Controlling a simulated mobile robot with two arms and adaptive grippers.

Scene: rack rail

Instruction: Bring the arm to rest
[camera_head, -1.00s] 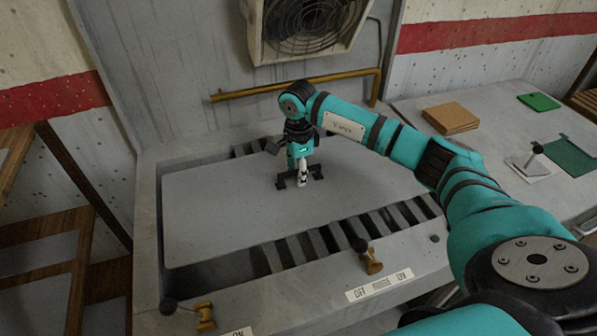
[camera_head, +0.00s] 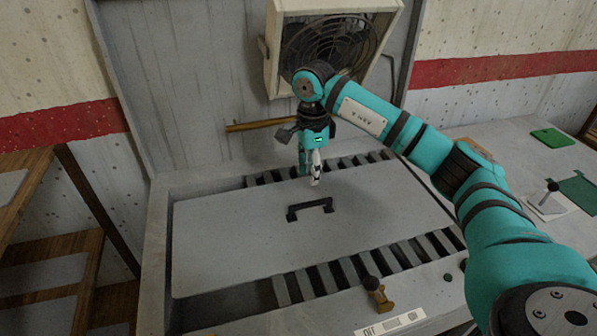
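My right arm reaches in from the right over a bench. Its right gripper (camera_head: 315,181) points down above the grey plate and stands apart from the plate's black handle. Whether its fingers are parted is too small to tell. The black handle (camera_head: 310,208) stands free on the grey plate (camera_head: 230,240), with nothing around it. The plate lies flat over the slatted rails of the bench. My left gripper is not in view.
A fan in a box (camera_head: 335,48) hangs on the back wall above a brass pipe (camera_head: 258,126). A brass knob lever (camera_head: 377,294) stands at the bench's front edge. A side table (camera_head: 520,160) at the right holds a green block (camera_head: 550,138). Wooden shelving stands at the left.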

